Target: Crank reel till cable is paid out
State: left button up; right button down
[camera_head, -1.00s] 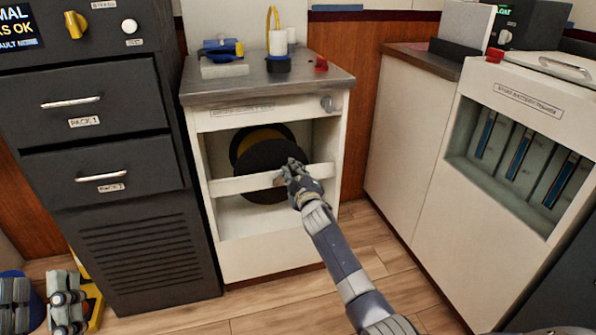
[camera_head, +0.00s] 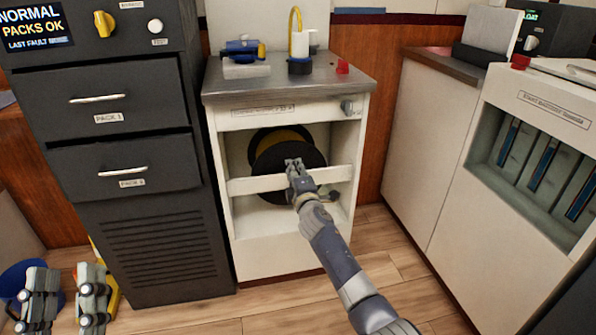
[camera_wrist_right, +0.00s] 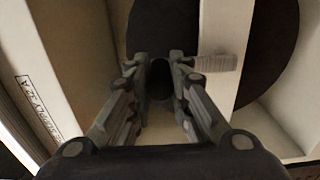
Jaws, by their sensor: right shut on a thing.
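The cable reel (camera_head: 282,158), with a black disc and a yellow part behind it, sits in the open bay of a white cabinet (camera_head: 268,252). A white crossbar (camera_head: 252,185) runs in front of it. My right gripper (camera_head: 296,168) is at the reel's face, by the crossbar. In the right wrist view, its fingers (camera_wrist_right: 162,75) are closed around a dark round crank handle (camera_wrist_right: 160,88), mostly hidden between them; the black disc (camera_wrist_right: 270,50) lies behind. My left gripper (camera_head: 64,295) shows at the lower left, its two fingers apart and empty, far from the reel.
A black cabinet (camera_head: 160,235) with two drawers stands left of the reel cabinet. A white counter unit (camera_head: 430,130) with a slotted bay is at right. Tools and a yellow-looped item (camera_head: 299,48) stand on the reel cabinet's top. Wood floor (camera_head: 290,305) is clear in front.

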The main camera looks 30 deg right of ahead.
jog(key=shift+a, duration=0.15)
jog(key=c, duration=1.5)
grip_release()
jog(key=shift+w, duration=0.1)
jog(key=shift+o, duration=0.2)
jog(key=shift+s+f, duration=0.1)
jog(key=shift+s, duration=0.3)
jog(key=v, duration=1.1)
jog(key=shift+s, duration=0.1)
